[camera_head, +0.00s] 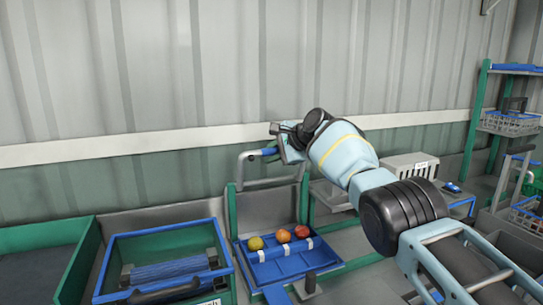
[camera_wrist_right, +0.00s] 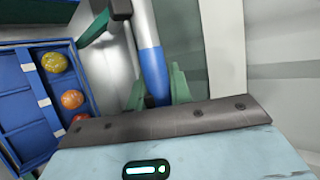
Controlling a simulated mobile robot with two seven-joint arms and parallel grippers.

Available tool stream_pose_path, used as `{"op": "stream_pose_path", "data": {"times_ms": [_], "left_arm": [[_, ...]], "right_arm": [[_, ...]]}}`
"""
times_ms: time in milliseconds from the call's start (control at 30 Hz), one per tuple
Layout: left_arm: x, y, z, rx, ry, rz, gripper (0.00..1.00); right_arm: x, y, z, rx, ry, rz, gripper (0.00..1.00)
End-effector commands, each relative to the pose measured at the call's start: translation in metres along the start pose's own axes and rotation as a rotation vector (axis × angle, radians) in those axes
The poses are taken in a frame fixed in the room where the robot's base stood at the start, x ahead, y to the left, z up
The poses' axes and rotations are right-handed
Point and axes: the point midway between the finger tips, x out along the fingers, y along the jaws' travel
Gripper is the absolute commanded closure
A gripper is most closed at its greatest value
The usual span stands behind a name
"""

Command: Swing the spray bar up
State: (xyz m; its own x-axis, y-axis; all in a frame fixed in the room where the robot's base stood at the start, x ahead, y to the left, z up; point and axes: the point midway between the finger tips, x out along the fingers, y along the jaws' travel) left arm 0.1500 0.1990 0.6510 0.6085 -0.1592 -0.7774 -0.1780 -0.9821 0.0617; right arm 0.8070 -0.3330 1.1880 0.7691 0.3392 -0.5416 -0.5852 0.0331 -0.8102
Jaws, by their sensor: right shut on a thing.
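The spray bar's grey arm (camera_head: 242,164) rises at the left of the green-posted stand and bends right into a blue grip (camera_head: 269,151). My right gripper (camera_head: 277,149) is at that grip, above the stand. In the right wrist view, the two green fingers of my right gripper (camera_wrist_right: 157,88) stand on either side of the blue grip (camera_wrist_right: 153,70), shut on it. The fingertips are partly hidden in the head view. My left gripper is not in view.
Below the bar is a blue tray (camera_head: 281,269) with a yellow-green, an orange and a red tomato. A blue-rimmed green crate (camera_head: 224,243) stands to its left. A white ribbed box (camera_head: 402,167) and a shelf rack (camera_head: 480,110) are at right. The wall is close behind.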

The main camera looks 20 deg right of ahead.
Motion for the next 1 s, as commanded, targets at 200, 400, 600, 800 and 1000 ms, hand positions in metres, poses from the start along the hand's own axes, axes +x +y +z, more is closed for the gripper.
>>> {"op": "stream_pose_path", "data": {"times_ms": [200,400,600,800,1000], "left_arm": [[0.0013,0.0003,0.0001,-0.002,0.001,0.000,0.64],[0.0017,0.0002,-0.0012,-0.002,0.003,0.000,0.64],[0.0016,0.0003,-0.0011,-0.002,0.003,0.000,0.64],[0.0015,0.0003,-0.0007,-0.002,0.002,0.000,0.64],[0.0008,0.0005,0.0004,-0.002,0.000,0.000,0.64]], "right_arm": [[0.0019,0.0032,-0.0008,0.003,0.001,0.008,1.00],[0.0019,0.0035,-0.0009,0.003,0.001,0.009,1.00],[0.0020,0.0037,-0.0010,0.003,0.001,0.010,1.00],[0.0021,0.0039,-0.0010,0.003,0.001,0.011,0.70],[0.0006,0.0014,-0.0003,0.002,0.001,0.006,0.58]]}}
